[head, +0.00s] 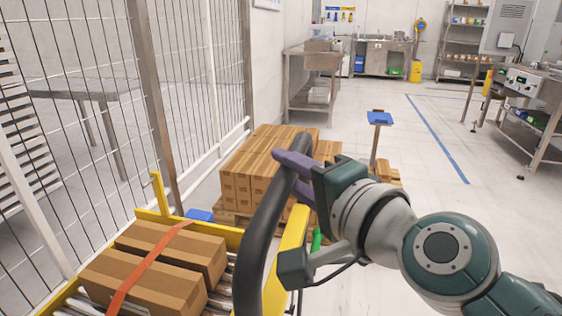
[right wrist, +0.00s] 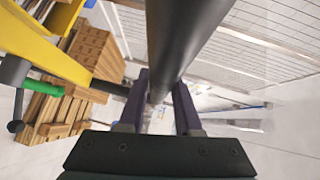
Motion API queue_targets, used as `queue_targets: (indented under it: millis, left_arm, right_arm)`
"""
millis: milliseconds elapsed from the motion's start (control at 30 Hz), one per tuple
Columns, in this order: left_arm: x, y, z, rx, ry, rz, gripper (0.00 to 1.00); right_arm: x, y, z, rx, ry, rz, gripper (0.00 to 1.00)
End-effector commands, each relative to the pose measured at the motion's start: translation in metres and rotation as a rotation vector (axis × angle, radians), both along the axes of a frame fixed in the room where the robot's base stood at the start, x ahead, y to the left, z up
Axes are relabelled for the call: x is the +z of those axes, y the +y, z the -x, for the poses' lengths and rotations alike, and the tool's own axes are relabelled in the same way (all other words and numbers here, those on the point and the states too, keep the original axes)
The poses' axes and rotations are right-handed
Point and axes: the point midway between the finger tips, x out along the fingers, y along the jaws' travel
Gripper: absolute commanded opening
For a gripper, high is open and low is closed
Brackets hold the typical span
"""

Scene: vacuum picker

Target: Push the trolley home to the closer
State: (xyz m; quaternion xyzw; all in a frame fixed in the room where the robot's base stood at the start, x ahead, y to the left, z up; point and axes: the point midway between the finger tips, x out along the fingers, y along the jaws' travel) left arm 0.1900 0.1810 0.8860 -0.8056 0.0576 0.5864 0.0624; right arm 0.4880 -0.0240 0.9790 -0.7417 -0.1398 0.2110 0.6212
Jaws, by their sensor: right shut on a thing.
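The trolley (head: 292,251) has a yellow frame and a roller bed, seen at the lower left in the head view. Two cardboard boxes (head: 186,246) lie on its rollers under an orange strap. Its thick black handle bar (head: 262,232) curves up in front of me. My right gripper (head: 292,172) is shut on the handle bar near its top bend. In the right wrist view the black bar (right wrist: 181,40) passes between the two dark fingers. My left gripper is not in view. I cannot make out the closer.
A pallet of stacked boxes (head: 252,165) stands just beyond the trolley. A wire mesh fence (head: 190,85) runs along the left. A blue-topped stand (head: 379,118) is behind the pallet. The floor right of centre, around a blue line (head: 437,137), is clear.

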Motion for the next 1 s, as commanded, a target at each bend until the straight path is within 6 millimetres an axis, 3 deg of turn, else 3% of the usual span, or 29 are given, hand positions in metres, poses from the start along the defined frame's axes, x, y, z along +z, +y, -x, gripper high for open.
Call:
queue_targets:
  millis: [200,233,467,767,1000]
  left_arm:
    - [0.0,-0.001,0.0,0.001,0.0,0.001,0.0]
    - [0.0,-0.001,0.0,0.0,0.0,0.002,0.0]
    - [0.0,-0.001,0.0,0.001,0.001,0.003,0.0]
    - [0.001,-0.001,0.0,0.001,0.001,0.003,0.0]
    - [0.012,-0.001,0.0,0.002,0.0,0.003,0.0]
  right_arm:
    - [0.001,0.003,0.001,0.006,-0.001,-0.001,0.0]
    - [0.001,0.003,0.001,0.006,-0.001,-0.001,0.36]
    - [0.0,0.002,0.0,0.004,0.0,-0.001,0.62]
    - [0.0,0.0,0.002,0.002,0.0,0.0,0.62]
    - [0.006,-0.018,0.034,0.001,0.002,0.002,0.62]
